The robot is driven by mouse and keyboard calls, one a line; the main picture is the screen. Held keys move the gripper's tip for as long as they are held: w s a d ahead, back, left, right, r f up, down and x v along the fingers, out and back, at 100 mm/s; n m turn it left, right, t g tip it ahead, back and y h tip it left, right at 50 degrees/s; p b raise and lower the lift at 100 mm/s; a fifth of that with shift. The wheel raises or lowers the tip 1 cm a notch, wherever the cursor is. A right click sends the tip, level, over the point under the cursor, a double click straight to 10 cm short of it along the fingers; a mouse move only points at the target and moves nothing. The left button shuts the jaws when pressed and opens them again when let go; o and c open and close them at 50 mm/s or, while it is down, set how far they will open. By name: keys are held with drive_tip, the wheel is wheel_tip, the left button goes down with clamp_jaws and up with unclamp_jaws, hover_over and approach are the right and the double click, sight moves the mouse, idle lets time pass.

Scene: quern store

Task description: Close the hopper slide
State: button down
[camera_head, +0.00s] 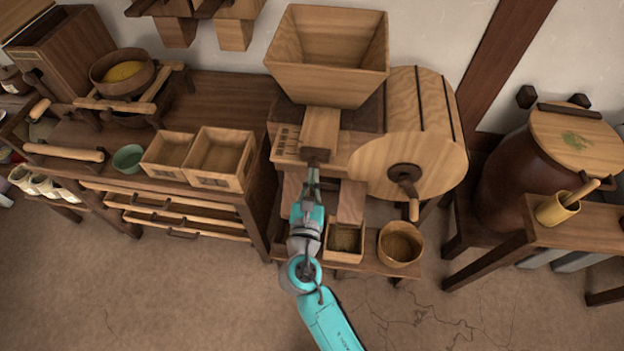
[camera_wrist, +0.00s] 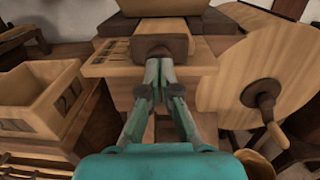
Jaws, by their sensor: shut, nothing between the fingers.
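The wooden hopper (camera_head: 330,50) sits on top of the mill at the centre. Below it the hopper slide (camera_head: 320,130), a light wooden block with a dark front end, sticks out toward me. In the wrist view the slide's dark end (camera_wrist: 163,47) is just ahead of my fingertips. My gripper (camera_head: 313,169) is shut and empty, with its fingertips (camera_wrist: 159,66) at the lower front of that dark end. I cannot tell whether they touch it. The slide's inner part is hidden under the hopper.
The round drum (camera_head: 440,130) with a dark crank (camera_head: 405,175) stands right of the slide. Two open boxes (camera_head: 219,155) stand on the left bench. A box of grain (camera_head: 345,240) and a round bowl (camera_head: 400,243) sit low in front. The floor in front is clear.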

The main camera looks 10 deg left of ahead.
sight(316, 158)
drive_tip(key=shift+w, duration=0.1)
drive_tip(key=w, duration=0.5)
drive_tip(key=shift+d, duration=0.1)
drive_tip(key=shift+w+r, duration=0.1)
drive_tip(key=shift+w, duration=0.1)
drive_tip(key=shift+r, duration=0.1)
